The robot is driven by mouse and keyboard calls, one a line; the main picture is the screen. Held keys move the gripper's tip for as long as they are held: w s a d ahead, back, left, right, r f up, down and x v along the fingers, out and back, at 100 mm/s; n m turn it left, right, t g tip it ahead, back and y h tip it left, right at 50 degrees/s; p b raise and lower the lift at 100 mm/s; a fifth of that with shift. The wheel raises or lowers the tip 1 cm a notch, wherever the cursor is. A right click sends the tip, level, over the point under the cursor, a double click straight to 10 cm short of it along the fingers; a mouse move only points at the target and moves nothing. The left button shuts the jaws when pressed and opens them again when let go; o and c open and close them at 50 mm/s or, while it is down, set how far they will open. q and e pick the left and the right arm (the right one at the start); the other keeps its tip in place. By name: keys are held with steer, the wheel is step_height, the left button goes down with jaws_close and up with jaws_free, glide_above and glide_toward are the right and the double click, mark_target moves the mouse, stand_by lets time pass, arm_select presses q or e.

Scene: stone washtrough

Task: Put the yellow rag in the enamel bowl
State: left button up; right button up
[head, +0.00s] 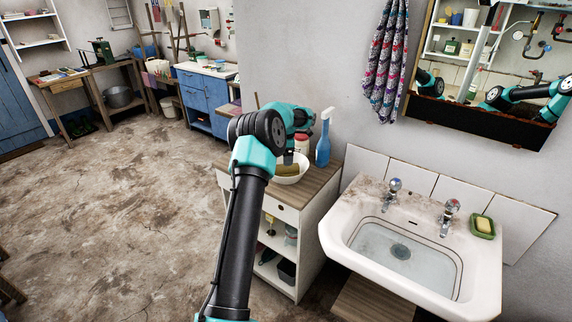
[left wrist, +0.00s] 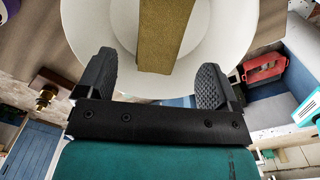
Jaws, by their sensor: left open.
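The yellow rag (head: 288,171) lies in the white enamel bowl (head: 291,180), which stands on the wooden top of a small white cabinet. In the left wrist view the rag (left wrist: 161,40) is a mustard strip running across the inside of the bowl (left wrist: 205,35) and out of the top of the picture. My left gripper (left wrist: 153,82) is open and empty, its two black fingers apart on either side of the rag's line. In the head view it is just above the bowl, and my arm hides part of it. My right gripper is not in view directly.
A blue spray bottle (head: 323,142) and a red-and-white container (head: 301,144) stand close behind the bowl. A white sink (head: 335,222) with two taps is at the right, with a green soap dish (head: 482,227) on its rim. A mirror cabinet (head: 475,116) hangs above.

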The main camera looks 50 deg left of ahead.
arm_select(q)
step_height(320, 180, up, 6)
stand_by(0.9)
